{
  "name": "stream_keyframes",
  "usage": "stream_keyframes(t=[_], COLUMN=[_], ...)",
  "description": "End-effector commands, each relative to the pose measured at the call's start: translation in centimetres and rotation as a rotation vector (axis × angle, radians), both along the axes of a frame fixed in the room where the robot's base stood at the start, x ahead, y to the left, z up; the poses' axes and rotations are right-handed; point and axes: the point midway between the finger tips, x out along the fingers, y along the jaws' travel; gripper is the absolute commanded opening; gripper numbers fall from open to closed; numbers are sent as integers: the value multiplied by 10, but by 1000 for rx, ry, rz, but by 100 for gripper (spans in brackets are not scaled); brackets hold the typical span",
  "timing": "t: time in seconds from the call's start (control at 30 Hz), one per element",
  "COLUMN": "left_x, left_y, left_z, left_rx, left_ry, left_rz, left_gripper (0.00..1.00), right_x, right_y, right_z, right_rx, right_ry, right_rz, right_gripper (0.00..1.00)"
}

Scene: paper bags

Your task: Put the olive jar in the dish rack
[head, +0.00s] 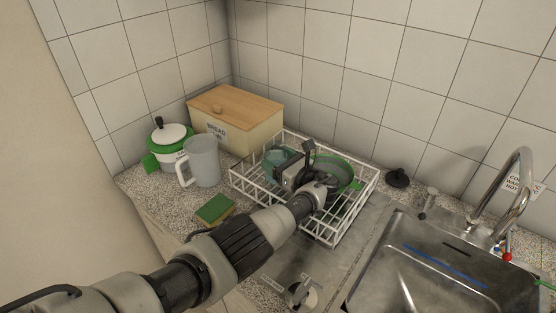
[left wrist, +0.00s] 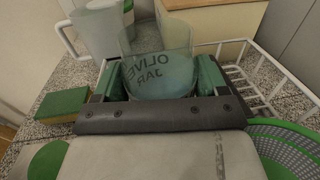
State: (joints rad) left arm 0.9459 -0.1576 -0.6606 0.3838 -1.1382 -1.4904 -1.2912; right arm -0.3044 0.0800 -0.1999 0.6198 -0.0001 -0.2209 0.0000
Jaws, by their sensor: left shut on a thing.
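The olive jar (left wrist: 160,72) is clear, bluish glass with dark lettering. My left gripper (left wrist: 158,84) is shut on it, with a green-padded finger on each side. In the head view the jar (head: 273,158) shows at the left part of the white wire dish rack (head: 333,238), partly hidden by my left gripper (head: 283,166). The rack also shows in the left wrist view (left wrist: 262,72). I cannot tell whether the jar touches the rack floor. My right gripper is not in view.
A green colander (head: 352,172) sits in the right part of the rack. A frosted jug (head: 204,163), a green-and-white pot (head: 170,148), a bread bin (head: 250,136) and a sponge (head: 215,209) stand left of the rack. A steel sink (head: 440,275) with a tap (head: 519,185) is at right.

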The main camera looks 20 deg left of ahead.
Motion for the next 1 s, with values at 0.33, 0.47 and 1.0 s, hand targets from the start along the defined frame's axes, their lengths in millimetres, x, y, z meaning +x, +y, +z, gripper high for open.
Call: stream_keyframes(t=[0.33,0.47,1.0], left_x=[0,0,-17], left_y=[0,0,-34], left_z=[-4,-4,7], left_rx=[0,0,-3], left_ry=[0,0,1], left_rz=[0,0,-4], left_gripper=[92,99,99], right_x=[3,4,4], right_y=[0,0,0], right_z=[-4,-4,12], right_rx=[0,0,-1], right_ry=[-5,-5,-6], right_rz=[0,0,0], right_gripper=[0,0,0])
